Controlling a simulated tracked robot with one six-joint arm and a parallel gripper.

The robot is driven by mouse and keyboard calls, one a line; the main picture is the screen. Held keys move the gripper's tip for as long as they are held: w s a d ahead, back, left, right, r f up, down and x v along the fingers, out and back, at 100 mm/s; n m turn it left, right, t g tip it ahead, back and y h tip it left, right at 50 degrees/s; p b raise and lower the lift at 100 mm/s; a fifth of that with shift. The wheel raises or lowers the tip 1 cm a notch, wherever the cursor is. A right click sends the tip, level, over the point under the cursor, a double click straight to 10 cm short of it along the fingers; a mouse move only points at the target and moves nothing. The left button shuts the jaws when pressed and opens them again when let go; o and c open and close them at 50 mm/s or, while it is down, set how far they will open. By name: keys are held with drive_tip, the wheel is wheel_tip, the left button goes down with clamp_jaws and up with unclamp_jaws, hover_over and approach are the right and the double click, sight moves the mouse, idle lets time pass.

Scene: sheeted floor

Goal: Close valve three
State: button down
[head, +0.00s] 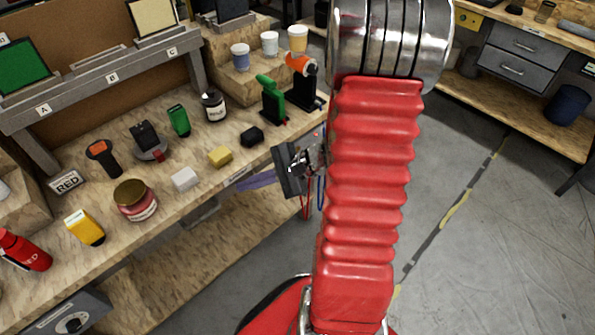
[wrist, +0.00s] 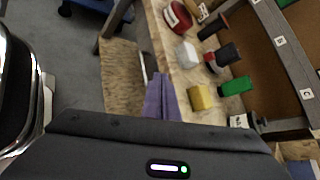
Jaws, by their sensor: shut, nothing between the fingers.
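I cannot make out a valve marked three in either view. My gripper (head: 241,183) is beside the front edge of the wooden workbench (head: 197,208), with its purple fingers pointing left. In the wrist view the purple fingers (wrist: 160,88) lie together, shut and empty, over the bench edge. My red arm sleeve hides part of the floor and room behind it in the head view.
The bench holds a white block (head: 185,178), yellow block (head: 220,156), black block (head: 252,137), jar (head: 135,200) and red bottle (head: 24,250). A grey box with a round dial (head: 72,324) is at lower left. Open floor (head: 470,240) lies right.

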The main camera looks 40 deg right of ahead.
drive_tip(key=s+d+f+m+t+h, duration=0.3)
drive_tip(key=d+f+m+h, duration=0.2)
drive_tip(key=d, duration=0.6)
drive_tip(key=s+d+f+m+t+h, duration=0.3)
drive_tip(key=d+f+m+h, duration=0.2)
drive_tip(key=d+f+m, duration=0.5)
wheel_tip(320, 180, down, 2)
drive_tip(key=shift+d+f, duration=0.1)
drive_tip(key=shift+d, duration=0.3)
drive_tip(key=w, duration=0.9)
drive_tip(key=shift+w+a+r, duration=0.15)
drive_tip(key=shift+a+r, duration=0.1)
drive_tip(key=shift+r, duration=0.15)
drive_tip(key=shift+w+a, duration=0.1)
drive_tip(key=shift+a, duration=0.05)
